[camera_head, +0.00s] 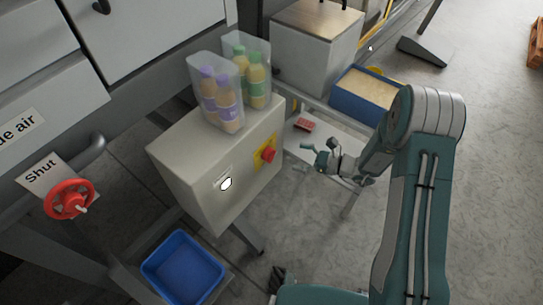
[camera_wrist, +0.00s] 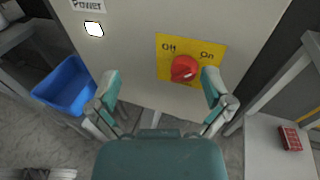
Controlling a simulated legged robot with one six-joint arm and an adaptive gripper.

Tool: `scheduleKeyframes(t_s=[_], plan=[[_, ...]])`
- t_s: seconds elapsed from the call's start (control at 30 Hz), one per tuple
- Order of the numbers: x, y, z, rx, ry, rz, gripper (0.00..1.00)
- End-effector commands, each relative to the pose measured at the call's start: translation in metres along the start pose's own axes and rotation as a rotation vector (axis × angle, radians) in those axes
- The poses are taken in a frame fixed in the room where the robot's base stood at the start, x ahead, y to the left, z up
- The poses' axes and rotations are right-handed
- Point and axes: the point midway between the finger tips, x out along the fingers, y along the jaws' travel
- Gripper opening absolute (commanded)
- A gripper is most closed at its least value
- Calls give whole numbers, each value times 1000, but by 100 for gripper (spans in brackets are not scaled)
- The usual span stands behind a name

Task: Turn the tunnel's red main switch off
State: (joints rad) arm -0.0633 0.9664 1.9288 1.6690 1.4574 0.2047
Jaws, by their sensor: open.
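The red main switch (camera_wrist: 184,68) is a rotary knob on a yellow plate (camera_wrist: 168,45) marked Off at the left and On at the right. In the wrist view its handle is tilted, its upper right end towards On. In the head view the switch (camera_head: 268,154) sits on the right face of a grey cabinet (camera_head: 190,160). My gripper (camera_wrist: 163,90) is open, its two fingers spread wide with the knob between them, nearer the right finger. I see no contact with the knob. In the head view my gripper (camera_head: 318,158) is right of the switch.
A lit white lamp (camera_wrist: 93,29) under a Power label is on the same panel. Clear bins of bottles (camera_head: 216,95) stand on the cabinet. A blue tray (camera_head: 183,268) is below left. A red handwheel (camera_head: 70,199) marked Shut is at far left. A shelf holds a red item (camera_wrist: 290,139).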

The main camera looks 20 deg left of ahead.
Motion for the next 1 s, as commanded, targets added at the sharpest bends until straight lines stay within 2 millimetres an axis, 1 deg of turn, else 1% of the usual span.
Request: scheduleKeyframes(t_s=[0.03,0.1,0.2,0.3,0.4,0.47,0.57,0.9,1.0], plan=[[3,-2,-22,55,-20,-39,100],[5,-6,-46,117,-49,-99,100],[6,-9,-75,186,-79,-171,100],[5,-10,-94,227,-96,-219,100],[5,-11,-102,244,-105,-242,100],[7,-12,-103,246,-107,-247,100],[17,-14,-102,246,-106,-244,100],[77,-29,-98,244,-105,-242,100],[92,-33,-96,245,-106,-243,100]])
